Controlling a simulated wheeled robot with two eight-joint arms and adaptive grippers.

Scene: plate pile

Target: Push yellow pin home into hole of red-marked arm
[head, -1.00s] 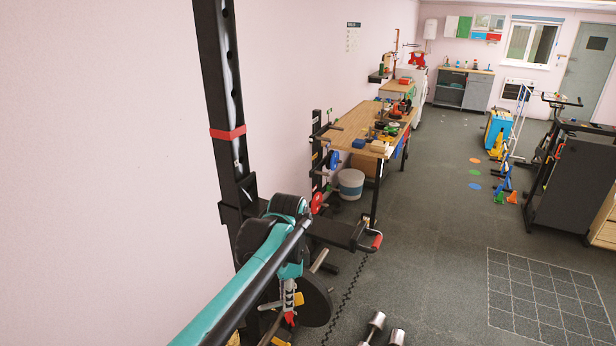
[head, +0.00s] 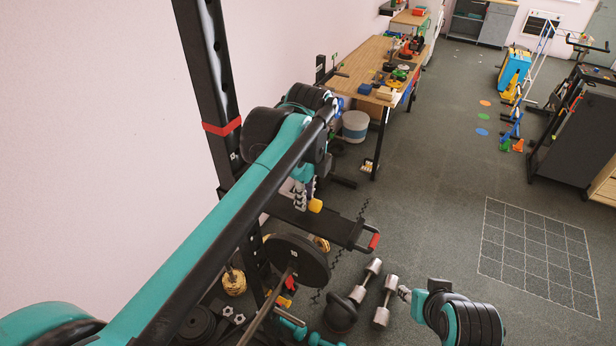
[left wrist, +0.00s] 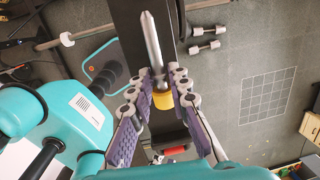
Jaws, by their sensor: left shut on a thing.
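The yellow pin has a yellow head (head: 315,206) and a pointed metal shaft (left wrist: 150,40). My left gripper (head: 308,200) is shut on the head, which also shows between the fingers in the left wrist view (left wrist: 162,99). The shaft points toward the top of that view. A black arm with a red end (head: 374,242) sticks out from the rack. The held pin is in front of or above this arm; I cannot tell the gap. The arm's hole cannot be made out. My right gripper (head: 404,293) is low in the head view, its fingers too small to judge.
The black rack upright (head: 205,70) has a red band (head: 222,127). A black weight plate (head: 297,262) is below the arm. Dumbbells (head: 384,302) lie on the floor. A workbench (head: 365,66) stands behind.

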